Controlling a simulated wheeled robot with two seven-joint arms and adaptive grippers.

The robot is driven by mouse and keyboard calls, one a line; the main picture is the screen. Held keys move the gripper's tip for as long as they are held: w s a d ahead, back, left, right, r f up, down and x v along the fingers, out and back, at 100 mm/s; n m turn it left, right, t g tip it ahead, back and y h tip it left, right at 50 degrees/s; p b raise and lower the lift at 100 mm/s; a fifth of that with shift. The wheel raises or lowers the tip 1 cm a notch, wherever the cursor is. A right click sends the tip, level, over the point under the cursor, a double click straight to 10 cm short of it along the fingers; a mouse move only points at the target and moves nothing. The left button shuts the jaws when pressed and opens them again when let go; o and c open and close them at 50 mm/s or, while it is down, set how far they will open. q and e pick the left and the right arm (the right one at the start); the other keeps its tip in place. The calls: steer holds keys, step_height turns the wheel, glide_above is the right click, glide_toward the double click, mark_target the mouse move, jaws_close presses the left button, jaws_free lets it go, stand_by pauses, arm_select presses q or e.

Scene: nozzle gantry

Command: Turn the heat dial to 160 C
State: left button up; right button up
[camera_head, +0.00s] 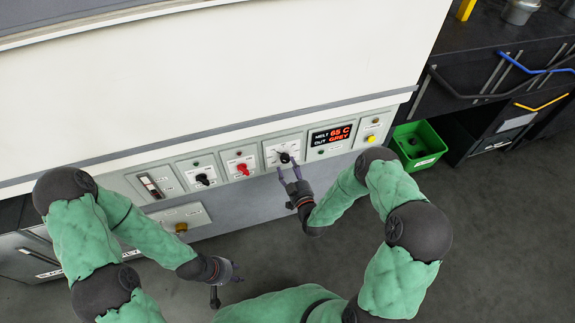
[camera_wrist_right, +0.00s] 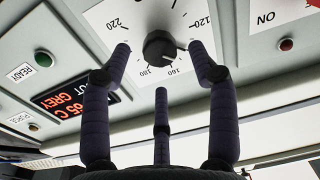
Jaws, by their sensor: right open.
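The heat dial (camera_head: 284,157) is a black round knob on a white plate in the panel row. In the right wrist view the dial (camera_wrist_right: 159,46) sits inside a printed scale, with 120, 160, 180 and 220 readable. A small pale mark shows at its edge, towards the 120–160 side. My right gripper (camera_head: 289,172) is open just in front of the dial. In the right wrist view its dark fingers (camera_wrist_right: 160,58) stand on either side of the knob, with a gap to it. My left gripper (camera_head: 228,274) hangs open and empty, low and away from the panel.
The display (camera_head: 332,135) reads MELT 65 C, OUT GREY. A red switch (camera_head: 242,169) and a black switch (camera_head: 203,179) sit left of the dial. A yellow button (camera_head: 371,138) is to the right. A green bin (camera_head: 418,146) stands on the floor.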

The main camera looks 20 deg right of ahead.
mark_target(287, 161)
steer(key=shift+w+a, duration=0.1)
steer(key=shift+w, duration=1.3)
steer(key=c, duration=1.1)
steer(key=shift+c, duration=0.2)
steer(key=shift+b, duration=0.35)
steer(key=m+b, duration=0.1)
steer(key=m, duration=0.2)
steer(key=shift+m, duration=0.4)
steer(key=m+b, duration=0.1)
steer(key=m, duration=0.3)
steer(key=shift+m, duration=0.4)
steer(key=shift+w+r, duration=0.1)
